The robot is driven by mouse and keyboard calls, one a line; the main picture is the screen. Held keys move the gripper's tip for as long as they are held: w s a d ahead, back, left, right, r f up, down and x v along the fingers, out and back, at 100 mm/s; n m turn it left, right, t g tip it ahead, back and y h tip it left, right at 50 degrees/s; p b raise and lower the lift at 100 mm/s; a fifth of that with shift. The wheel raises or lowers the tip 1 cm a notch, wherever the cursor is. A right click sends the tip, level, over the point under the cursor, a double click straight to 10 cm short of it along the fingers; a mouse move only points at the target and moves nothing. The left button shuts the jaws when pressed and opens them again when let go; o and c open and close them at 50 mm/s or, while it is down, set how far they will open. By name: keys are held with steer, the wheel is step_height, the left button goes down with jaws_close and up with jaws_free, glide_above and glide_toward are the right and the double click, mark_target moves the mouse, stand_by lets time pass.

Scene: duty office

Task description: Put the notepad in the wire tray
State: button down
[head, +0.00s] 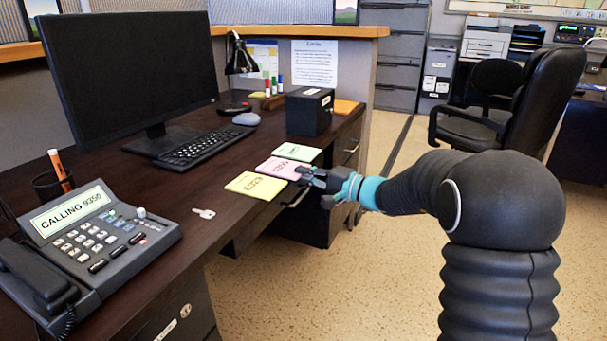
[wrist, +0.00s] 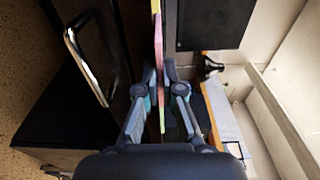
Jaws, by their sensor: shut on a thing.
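Three notepads lie in a row near the desk's right edge in the head view: a green one (head: 297,152), a pink one (head: 281,168) and a yellow one (head: 254,185). My gripper (head: 303,177) reaches in from the right at the pink notepad's outer edge. In the wrist view my gripper (wrist: 159,78) is shut on a thin pad seen edge-on (wrist: 161,112), which appears to be the pink notepad. The pad lies flat at desk height; I cannot tell whether it is lifted. I cannot make out a wire tray in either view.
The dark desk (head: 215,220) holds a phone (head: 90,235), a key (head: 204,213), a keyboard (head: 197,148), a monitor (head: 130,75) and a black box (head: 309,111). An office chair (head: 520,105) stands at the back right. The floor right of the desk is open.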

steer(key=shift+r+p, duration=0.3)
steer(key=shift+r, duration=1.05)
steer(key=shift+f, duration=0.1)
steer(key=shift+d, duration=0.1)
steer(key=s+d+r+b, duration=0.1)
steer(key=s+d+r, duration=0.1)
steer(key=d, duration=0.4)
steer(key=s+d+r+b, duration=0.1)
steer(key=s+d+r, duration=0.2)
steer(key=d, duration=0.3)
steer(key=shift+s+d, duration=0.25)
steer(key=shift+s, duration=0.25)
